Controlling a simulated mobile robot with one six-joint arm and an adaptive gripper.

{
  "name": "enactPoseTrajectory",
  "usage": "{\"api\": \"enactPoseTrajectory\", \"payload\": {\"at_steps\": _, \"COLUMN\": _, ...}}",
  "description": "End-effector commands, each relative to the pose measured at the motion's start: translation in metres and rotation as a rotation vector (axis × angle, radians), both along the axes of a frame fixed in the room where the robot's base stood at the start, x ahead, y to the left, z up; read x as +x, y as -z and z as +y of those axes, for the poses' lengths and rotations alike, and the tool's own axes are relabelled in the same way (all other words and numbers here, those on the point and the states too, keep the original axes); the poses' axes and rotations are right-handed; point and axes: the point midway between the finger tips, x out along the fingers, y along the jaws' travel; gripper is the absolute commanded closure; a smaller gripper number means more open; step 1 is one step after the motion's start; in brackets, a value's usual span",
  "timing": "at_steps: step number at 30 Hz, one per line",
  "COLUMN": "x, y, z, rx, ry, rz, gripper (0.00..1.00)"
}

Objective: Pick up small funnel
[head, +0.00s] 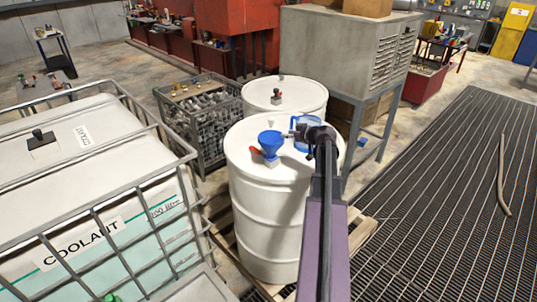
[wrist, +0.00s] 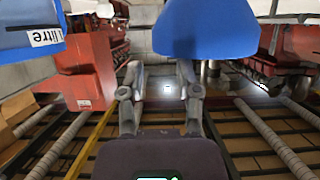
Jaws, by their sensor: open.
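A blue funnel (head: 271,141) stands upright on the lid of the front white drum (head: 270,215). A much smaller pale piece (head: 271,123), perhaps a small funnel, is just behind it; it is too small to be sure. My gripper (head: 305,131) is over the right part of the lid, right of the blue funnel and against or in front of a clear blue jug (head: 299,122); I cannot tell if they touch. In the wrist view my gripper (wrist: 163,78) has its fingers apart with nothing between them. A rounded blue thing (wrist: 207,28) hangs above the right finger, its identity unclear.
A red-handled fitting (head: 256,151) sits beside the funnel. A second white drum (head: 285,92) stands behind. A caged coolant tank (head: 90,190) is at left, a grey cabinet (head: 345,50) behind right. A labelled blue piece (wrist: 30,38) is at upper left in the wrist view.

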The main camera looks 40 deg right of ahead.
Motion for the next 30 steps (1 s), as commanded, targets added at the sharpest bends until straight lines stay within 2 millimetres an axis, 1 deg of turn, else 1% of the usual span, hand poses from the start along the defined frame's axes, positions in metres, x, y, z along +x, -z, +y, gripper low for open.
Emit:
{"api": "enactPoseTrajectory", "payload": {"at_steps": 4, "x": 0.002, "y": 0.001, "z": 0.000, "rx": 0.000, "ry": 0.000, "rz": 0.000, "gripper": 0.56}}
{"api": "enactPoseTrajectory", "payload": {"at_steps": 7, "x": 0.008, "y": 0.004, "z": 0.000, "rx": 0.000, "ry": -0.001, "rz": 0.000, "gripper": 0.56}}
{"api": "enactPoseTrajectory", "payload": {"at_steps": 15, "x": 0.037, "y": 0.017, "z": 0.002, "rx": 0.000, "ry": -0.001, "rz": 0.000, "gripper": 0.56}}
{"api": "enactPoseTrajectory", "payload": {"at_steps": 19, "x": 0.048, "y": 0.021, "z": 0.003, "rx": 0.000, "ry": -0.002, "rz": 0.000, "gripper": 0.56}}
{"api": "enactPoseTrajectory", "payload": {"at_steps": 22, "x": 0.051, "y": 0.022, "z": 0.004, "rx": 0.000, "ry": -0.001, "rz": 0.000, "gripper": 0.56}}
{"api": "enactPoseTrajectory", "payload": {"at_steps": 30, "x": 0.051, "y": 0.021, "z": 0.004, "rx": 0.000, "ry": 0.000, "rz": 0.000, "gripper": 0.56}}
